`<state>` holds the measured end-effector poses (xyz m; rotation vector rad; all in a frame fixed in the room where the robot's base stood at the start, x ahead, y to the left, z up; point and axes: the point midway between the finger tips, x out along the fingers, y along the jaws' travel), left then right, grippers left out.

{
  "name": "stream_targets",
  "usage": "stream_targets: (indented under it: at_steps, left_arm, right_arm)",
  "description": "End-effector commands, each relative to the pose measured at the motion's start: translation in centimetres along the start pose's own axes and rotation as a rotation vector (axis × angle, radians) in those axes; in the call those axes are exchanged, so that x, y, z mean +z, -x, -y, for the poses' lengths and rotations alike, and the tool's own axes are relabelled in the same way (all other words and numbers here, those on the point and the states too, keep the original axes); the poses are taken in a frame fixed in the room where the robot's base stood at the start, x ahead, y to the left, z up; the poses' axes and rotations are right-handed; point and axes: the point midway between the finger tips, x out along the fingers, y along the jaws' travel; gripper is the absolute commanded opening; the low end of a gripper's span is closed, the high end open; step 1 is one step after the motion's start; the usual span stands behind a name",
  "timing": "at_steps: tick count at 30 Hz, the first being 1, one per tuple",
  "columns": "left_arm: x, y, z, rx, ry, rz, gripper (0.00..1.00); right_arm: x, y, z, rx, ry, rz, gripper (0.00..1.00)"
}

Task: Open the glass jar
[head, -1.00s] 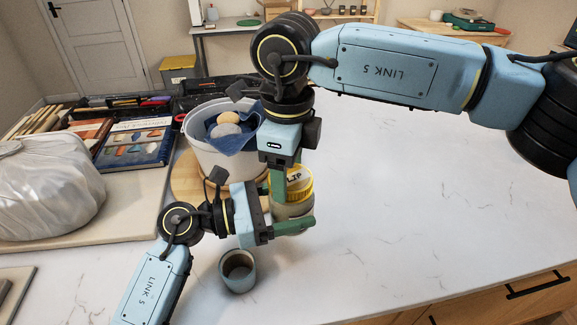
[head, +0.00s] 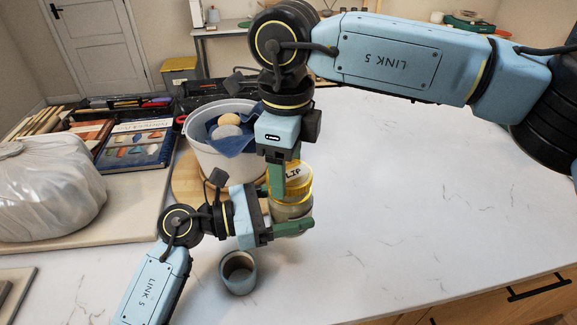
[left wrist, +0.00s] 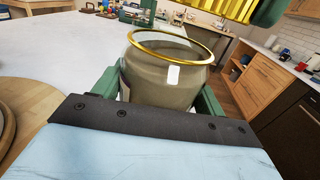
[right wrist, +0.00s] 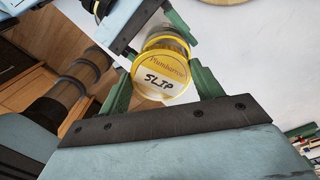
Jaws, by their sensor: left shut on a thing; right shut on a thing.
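The glass jar (head: 291,211) stands on the counter with grey-beige contents and a gold rim, which shows clearly in the left wrist view (left wrist: 168,72). My left gripper (head: 284,228) is shut around the jar's body from the side. The yellow lid (head: 297,184), with a label reading SLIP, is held by my right gripper (head: 284,180) from above. The lid is off the rim: the left wrist view shows a gap between the rim and the lid's ridged edge (left wrist: 236,10). In the right wrist view the lid's label (right wrist: 160,75) faces the camera.
A grey cup (head: 238,271) stands just in front of my left gripper. A white bucket (head: 213,160) with a blue cloth stands behind on a round wooden board (head: 184,180). A plastic-wrapped lump (head: 45,190) and books (head: 136,143) lie left. The counter at right is clear.

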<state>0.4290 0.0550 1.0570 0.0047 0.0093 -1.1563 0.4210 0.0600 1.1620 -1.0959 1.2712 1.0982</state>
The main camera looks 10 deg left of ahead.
Motion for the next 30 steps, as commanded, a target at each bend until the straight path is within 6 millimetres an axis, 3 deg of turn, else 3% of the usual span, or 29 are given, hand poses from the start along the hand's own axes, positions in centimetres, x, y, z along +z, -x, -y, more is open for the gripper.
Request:
stream_targets:
  at_steps: [17,30]
  left_arm:
    - [0.7,-0.1,0.2,-0.009,-0.009,0.014,0.08]
    - [0.9,-0.2,0.2,-0.009,-0.012,0.019,0.08]
  right_arm:
    - [-0.2,0.8,0.3,-0.003,-0.008,-0.003,0.38]
    - [-0.2,4.6,0.3,-0.003,-0.008,-0.004,0.38]
